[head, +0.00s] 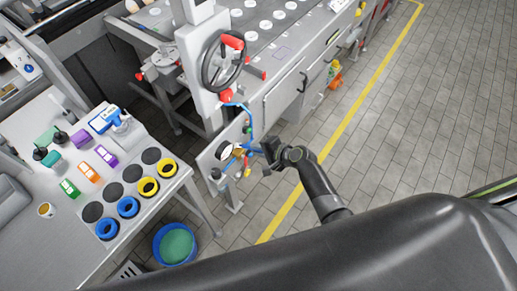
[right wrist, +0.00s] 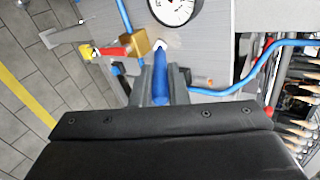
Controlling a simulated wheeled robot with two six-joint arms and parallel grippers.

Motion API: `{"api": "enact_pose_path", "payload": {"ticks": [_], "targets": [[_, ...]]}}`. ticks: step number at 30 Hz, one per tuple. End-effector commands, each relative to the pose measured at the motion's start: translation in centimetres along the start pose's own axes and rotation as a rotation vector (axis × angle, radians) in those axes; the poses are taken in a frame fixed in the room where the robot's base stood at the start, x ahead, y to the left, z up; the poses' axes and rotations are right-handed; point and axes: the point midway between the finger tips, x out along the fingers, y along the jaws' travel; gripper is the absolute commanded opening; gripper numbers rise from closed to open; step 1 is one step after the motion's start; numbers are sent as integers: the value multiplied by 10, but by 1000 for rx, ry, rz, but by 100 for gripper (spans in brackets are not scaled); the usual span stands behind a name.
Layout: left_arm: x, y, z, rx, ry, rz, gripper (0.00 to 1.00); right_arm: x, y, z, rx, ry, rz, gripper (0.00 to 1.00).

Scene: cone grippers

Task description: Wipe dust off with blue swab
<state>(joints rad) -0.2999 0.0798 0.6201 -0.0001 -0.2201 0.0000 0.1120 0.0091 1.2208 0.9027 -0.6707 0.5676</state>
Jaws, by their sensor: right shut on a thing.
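My right gripper (head: 268,148) is in front of the machine's lower side panel in the head view. In the right wrist view the gripper (right wrist: 159,80) is shut on a blue swab (right wrist: 160,88). The swab's white tip (right wrist: 159,45) points away from the jaws, towards the panel, just below a round white gauge (right wrist: 176,9). I cannot tell whether the tip touches anything. A brass fitting (right wrist: 138,44) with a red and yellow valve part is just left of the tip. I cannot make out dust clearly. My left gripper is not in view.
Blue pipes (right wrist: 232,84) run close to the swab on the right. The machine's handwheel (head: 223,62) stands above the panel. A blue bin (head: 160,250) stands on the floor. The floor at right is clear.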

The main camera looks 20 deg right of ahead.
Motion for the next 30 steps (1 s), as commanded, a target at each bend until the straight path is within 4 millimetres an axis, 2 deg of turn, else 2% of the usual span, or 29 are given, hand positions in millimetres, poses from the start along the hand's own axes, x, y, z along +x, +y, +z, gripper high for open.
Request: {"api": "enact_pose_path", "payload": {"ticks": [5,15,20,30], "targets": [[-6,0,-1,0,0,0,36,-3,-6,1,0,0,-1,0],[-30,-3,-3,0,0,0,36,-17,-27,4,0,0,-1,0],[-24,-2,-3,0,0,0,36,-13,-22,4,0,0,-1,0],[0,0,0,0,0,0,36,2,0,0,-1,0,-2,0]]}}
